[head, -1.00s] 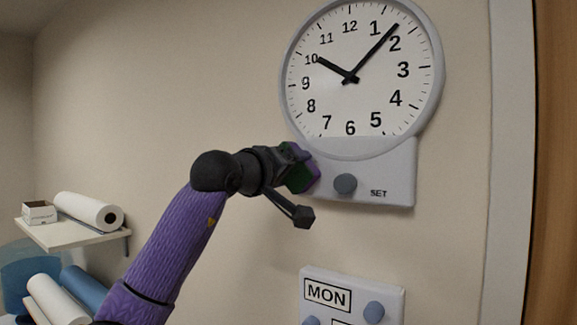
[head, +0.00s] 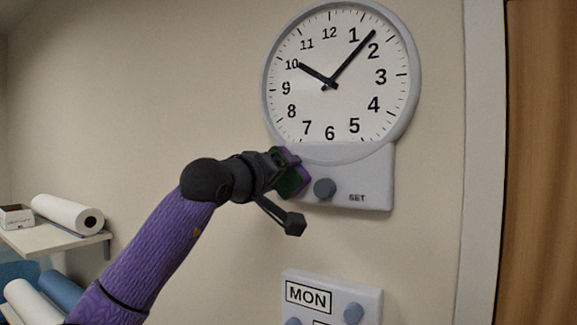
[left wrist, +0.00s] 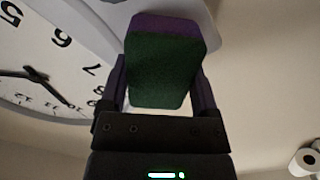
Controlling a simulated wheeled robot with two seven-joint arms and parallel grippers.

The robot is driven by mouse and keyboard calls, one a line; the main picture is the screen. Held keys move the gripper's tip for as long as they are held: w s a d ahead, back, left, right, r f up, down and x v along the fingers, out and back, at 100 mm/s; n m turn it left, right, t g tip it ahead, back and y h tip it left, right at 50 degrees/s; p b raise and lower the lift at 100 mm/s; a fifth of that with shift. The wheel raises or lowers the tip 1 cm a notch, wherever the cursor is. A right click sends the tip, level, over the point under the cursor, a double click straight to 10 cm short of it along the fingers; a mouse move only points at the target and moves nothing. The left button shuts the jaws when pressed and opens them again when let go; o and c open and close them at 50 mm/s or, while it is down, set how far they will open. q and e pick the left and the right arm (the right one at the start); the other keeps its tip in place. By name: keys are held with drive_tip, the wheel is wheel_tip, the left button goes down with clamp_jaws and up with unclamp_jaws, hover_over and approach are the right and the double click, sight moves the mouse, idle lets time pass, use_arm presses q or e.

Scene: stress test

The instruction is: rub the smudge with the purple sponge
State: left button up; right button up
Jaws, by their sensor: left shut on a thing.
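The purple sponge (head: 291,174) has a dark green face and is in my left gripper (head: 283,173). In the head view it is at the lower left of the clock, by the left end of the grey panel with the knob. In the left wrist view the sponge (left wrist: 166,62) sits between the two fingers of the gripper (left wrist: 163,85), its far purple end against or very near the pale panel. I cannot tell whether it touches. No smudge can be made out; the sponge and gripper hide part of the panel. My right gripper is not in view.
The wall clock (head: 350,110) has a grey panel (head: 370,179) below with a knob (head: 325,188) marked SET. A MON panel (head: 333,297) with knobs is lower down. A shelf (head: 50,240) with a paper roll (head: 67,213) is at left. A wooden door (head: 540,160) is at right.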

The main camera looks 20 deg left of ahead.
use_arm(q)
drive_tip(key=shift+a+r, duration=0.1)
drive_tip(key=shift+a, duration=0.55)
drive_tip(key=shift+w+a, duration=0.15)
drive_tip(key=shift+a, duration=0.2)
drive_tip(key=s+b, duration=0.1)
drive_tip(key=s, duration=0.1)
drive_tip(key=s+b, duration=0.1)
drive_tip(key=s, duration=0.1)
drive_tip(key=s+b, duration=0.1)
drive_tip(key=shift+s+a+b, duration=0.3)
drive_tip(key=shift+s+b, duration=0.1)
